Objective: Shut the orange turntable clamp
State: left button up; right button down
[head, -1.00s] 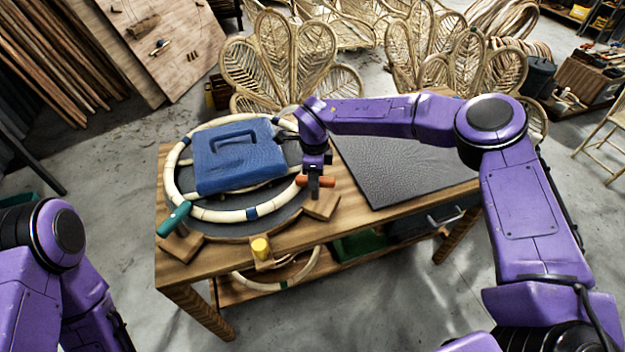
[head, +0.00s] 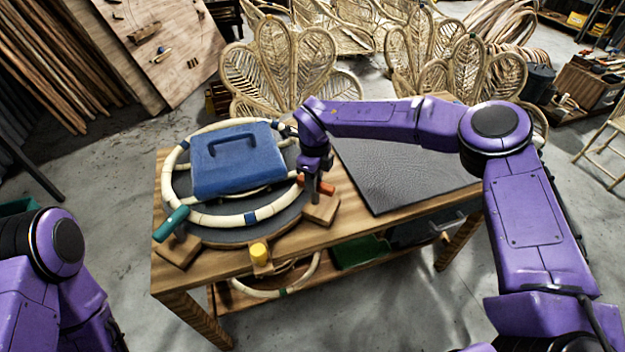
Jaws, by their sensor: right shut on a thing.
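The orange clamp (head: 326,187) is at the right side of the round dark turntable (head: 226,235), by a wooden block (head: 322,211). My right gripper (head: 314,192) points down at the clamp and is shut on its orange handle. The fingers hide part of the handle and the clamp's joint. A pale rattan ring (head: 205,217) lies on the turntable, with its right edge beside the clamp. A teal clamp handle (head: 171,224) is at the left and a yellow one (head: 259,252) at the front. My left gripper is out of view; only its arm shows at lower left.
A blue case (head: 238,172) sits over the ring on the turntable. A dark mat (head: 400,170) covers the right of the wooden table (head: 190,278). A green bin (head: 360,251) is on the lower shelf. Rattan chairs (head: 290,65) stand behind.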

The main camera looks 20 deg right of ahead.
jog(key=shift+w+a+r, duration=0.1)
jog(key=shift+w+r, duration=0.05)
jog(key=shift+r, duration=0.1)
jog(key=c, duration=1.1)
grip_release()
jog(key=shift+o, duration=1.1)
jog(key=shift+a+f, duration=0.1)
jog(key=shift+r, duration=0.35)
notch_tip(320, 180, up, 10)
jog(key=b, duration=0.2)
